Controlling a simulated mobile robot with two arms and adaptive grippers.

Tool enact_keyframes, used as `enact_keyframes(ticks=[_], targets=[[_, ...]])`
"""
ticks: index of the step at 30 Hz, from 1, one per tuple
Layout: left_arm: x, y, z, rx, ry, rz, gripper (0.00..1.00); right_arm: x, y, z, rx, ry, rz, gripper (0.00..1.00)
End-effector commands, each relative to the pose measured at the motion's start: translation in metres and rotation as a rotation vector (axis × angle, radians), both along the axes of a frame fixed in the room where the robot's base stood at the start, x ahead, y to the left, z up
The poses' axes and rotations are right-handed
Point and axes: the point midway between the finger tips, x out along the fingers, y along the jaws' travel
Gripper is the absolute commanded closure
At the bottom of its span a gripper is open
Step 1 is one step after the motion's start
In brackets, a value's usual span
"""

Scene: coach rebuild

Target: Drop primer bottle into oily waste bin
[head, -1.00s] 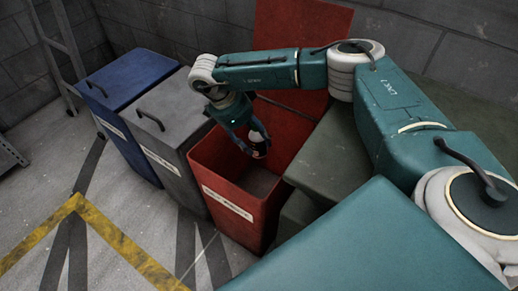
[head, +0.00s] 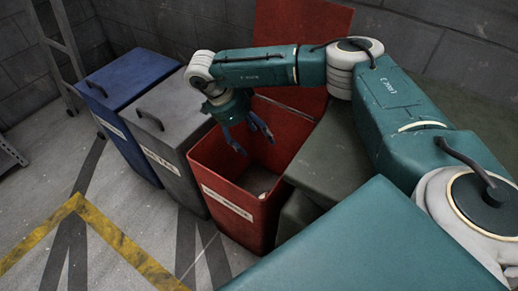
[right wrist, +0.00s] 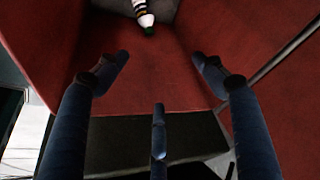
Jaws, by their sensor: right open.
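The oily waste bin is the red bin (head: 237,204) in the middle of the head view, with its red lid (head: 300,45) raised behind it. My right gripper (head: 254,144) hangs over its opening, open and empty. The primer bottle (right wrist: 143,12) shows at the top of the right wrist view, white with dark bands and a green tip, apart from the fingers and within the red walls. In the head view a small pale patch (head: 263,195) low inside the bin may be the bottle; the front wall partly hides it. My left gripper is not in view.
A grey lidded bin (head: 170,150) and a blue lidded bin (head: 120,90) stand closed to the left of the red one. A dark green-grey box (head: 325,160) is close on its right. A ladder stands at the far left. The floor in front is clear, with yellow tape.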

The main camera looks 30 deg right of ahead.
Motion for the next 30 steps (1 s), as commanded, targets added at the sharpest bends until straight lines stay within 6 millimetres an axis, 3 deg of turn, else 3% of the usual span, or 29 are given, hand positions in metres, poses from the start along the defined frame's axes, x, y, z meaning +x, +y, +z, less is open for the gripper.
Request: enact_keyframes(ticks=[9,15,30], targets=[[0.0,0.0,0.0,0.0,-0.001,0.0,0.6,0.013,0.026,0.062,0.0,-0.004,0.002,0.31],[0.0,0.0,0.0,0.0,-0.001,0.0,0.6,0.018,0.037,0.09,-0.001,-0.002,0.0,0.31],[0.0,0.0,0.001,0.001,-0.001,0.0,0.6,0.019,0.04,0.099,0.0,-0.001,0.0,0.31]])
